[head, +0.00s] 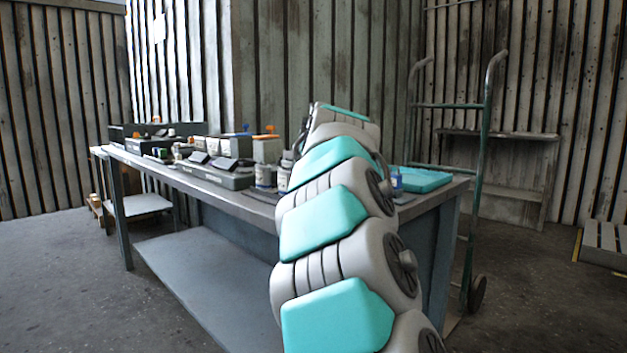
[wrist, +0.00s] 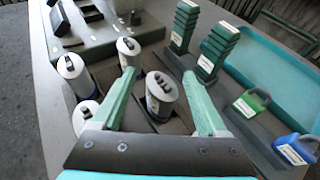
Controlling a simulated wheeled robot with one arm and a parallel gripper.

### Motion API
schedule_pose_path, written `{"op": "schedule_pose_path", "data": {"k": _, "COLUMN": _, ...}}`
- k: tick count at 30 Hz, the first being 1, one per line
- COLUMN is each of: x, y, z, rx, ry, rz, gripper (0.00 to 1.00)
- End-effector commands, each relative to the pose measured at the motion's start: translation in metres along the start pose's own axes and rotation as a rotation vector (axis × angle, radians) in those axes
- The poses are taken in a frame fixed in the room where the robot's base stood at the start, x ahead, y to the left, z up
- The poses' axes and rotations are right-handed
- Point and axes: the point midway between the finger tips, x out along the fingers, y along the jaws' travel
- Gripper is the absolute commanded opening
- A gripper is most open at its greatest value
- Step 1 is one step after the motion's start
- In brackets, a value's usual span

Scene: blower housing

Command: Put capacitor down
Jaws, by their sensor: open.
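In the wrist view my gripper (wrist: 159,75) is open, with its two green fingers on either side of a grey-white capacitor (wrist: 161,98). The capacitor stands nearly upright in a dark divided holder (wrist: 190,122), with a gap to the right finger; contact with the left finger cannot be told. Other similar capacitors stand in the holder, one behind (wrist: 128,48) and others to the left (wrist: 70,68). In the head view my arm hides the gripper and most of the holder; a capacitor (head: 265,176) shows left of the arm.
A teal tray (wrist: 270,75) lies at the right, with green stacked pieces (wrist: 185,25) near it. A green padlock (wrist: 250,102) and a blue padlock (wrist: 295,148) lie at right. Bins line the workbench (head: 190,183). A hand truck (head: 480,170) stands behind.

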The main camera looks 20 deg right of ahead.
Motion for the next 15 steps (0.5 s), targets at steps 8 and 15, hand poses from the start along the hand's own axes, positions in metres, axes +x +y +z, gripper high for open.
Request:
{"op": "schedule_pose_path", "data": {"k": 8, "x": 0.020, "y": 0.000, "z": -0.001, "rx": 0.002, "ry": 0.001, "rz": -0.001, "gripper": 0.76}}
{"op": "schedule_pose_path", "data": {"k": 15, "x": 0.020, "y": 0.000, "z": -0.001, "rx": 0.002, "ry": 0.001, "rz": -0.001, "gripper": 0.75}}
